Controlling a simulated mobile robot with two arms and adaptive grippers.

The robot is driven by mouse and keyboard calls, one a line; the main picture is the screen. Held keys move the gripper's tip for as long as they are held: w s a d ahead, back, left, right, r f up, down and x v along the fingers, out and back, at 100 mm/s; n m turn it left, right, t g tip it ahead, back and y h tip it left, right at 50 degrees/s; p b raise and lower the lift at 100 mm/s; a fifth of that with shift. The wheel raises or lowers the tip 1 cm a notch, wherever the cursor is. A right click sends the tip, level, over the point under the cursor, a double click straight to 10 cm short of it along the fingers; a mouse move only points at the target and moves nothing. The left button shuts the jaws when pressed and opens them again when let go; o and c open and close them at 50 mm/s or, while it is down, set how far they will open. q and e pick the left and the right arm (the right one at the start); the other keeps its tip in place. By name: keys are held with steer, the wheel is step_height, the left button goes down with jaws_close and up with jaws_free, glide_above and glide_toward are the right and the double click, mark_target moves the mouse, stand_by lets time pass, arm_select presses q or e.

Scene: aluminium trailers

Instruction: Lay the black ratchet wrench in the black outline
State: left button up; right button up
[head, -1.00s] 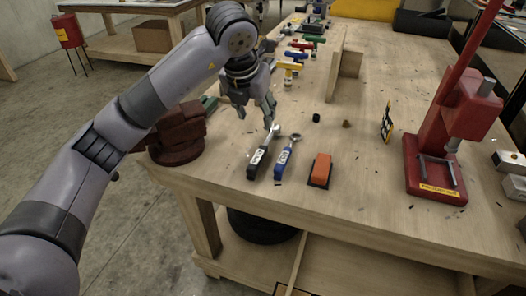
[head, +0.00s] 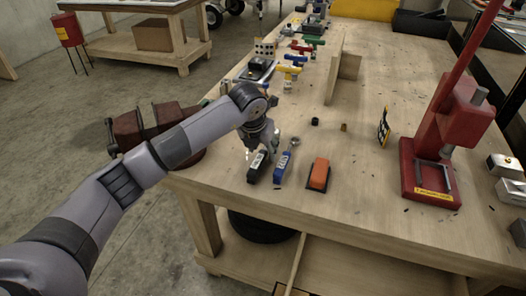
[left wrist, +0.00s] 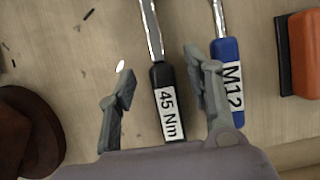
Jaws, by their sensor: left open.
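The black ratchet wrench (head: 255,169) lies on the workbench near its front left edge, its handle marked "45 Nm" in the left wrist view (left wrist: 161,78). My left gripper (head: 262,149) is low over the wrench and hides its metal end in the head view. In the left wrist view the left gripper (left wrist: 160,76) is open, with the black handle between its fingers and a gap on both sides. I cannot make out a black outline on the bench. My right gripper is not in view.
A blue wrench (head: 283,168) marked M12 lies close on the right, by one finger. An orange and black block (head: 319,174) is further right. A red vise (head: 135,128) stands left and a red press (head: 440,150) right. The bench's front middle is clear.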

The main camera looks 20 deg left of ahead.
arm_select(q)
steer(key=shift+x, duration=0.9)
steer(key=shift+d, duration=0.1)
steer(key=shift+c, duration=0.2)
steer(key=shift+r, duration=0.1)
jaws_close()
